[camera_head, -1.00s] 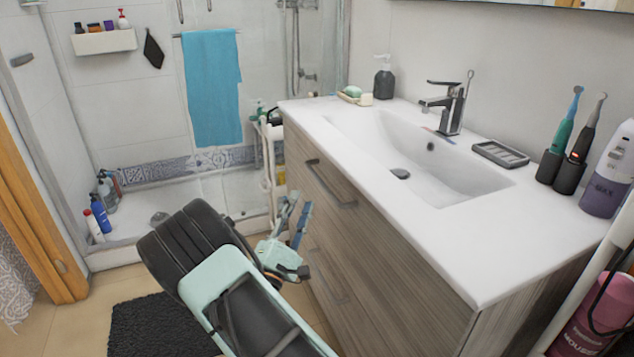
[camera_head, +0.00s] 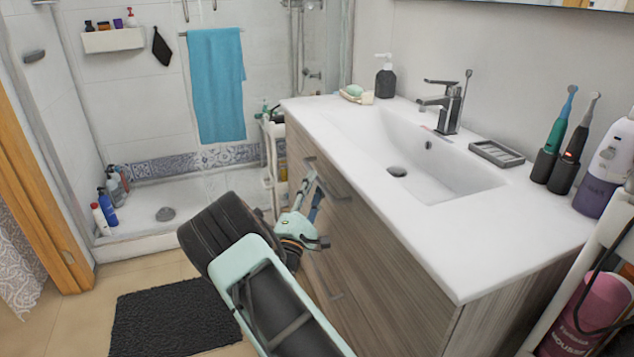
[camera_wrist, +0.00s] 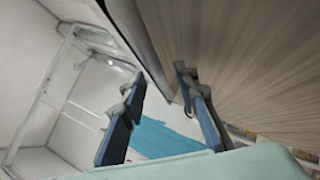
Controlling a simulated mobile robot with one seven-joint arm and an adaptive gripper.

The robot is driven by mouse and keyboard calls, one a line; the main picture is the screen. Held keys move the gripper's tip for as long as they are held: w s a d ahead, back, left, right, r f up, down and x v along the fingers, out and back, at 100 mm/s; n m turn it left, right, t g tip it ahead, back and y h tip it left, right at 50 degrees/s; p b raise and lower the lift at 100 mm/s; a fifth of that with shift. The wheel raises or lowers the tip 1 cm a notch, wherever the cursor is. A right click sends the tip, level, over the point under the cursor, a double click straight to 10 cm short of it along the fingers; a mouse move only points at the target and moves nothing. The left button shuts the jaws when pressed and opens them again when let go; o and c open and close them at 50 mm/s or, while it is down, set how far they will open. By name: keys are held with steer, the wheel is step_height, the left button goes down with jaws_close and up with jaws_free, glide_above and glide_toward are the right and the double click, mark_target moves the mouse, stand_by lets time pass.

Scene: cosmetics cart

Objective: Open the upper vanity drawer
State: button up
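The vanity's upper drawer (camera_head: 370,215) is closed, with a wood-grain front below the white sink top. Its grey bar handle (camera_head: 338,186) shows near the front's upper edge. My gripper (camera_head: 312,192) is at the handle's left end, close to the drawer front; contact cannot be made out. In the wrist view my gripper (camera_wrist: 160,75) has its two blue-grey fingers apart with nothing held between them. The right finger lies close against the wood-grain front (camera_wrist: 245,60). The handle is not clearly distinguishable in the wrist view.
A white rack (camera_head: 272,165) stands beyond the vanity's far end. A dark bath mat (camera_head: 170,320) lies on the floor at left. The sink top (camera_head: 420,215) overhangs the drawers.

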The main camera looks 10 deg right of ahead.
steer(key=shift+x, duration=1.2)
jaws_close()
steer(key=shift+a, duration=0.1)
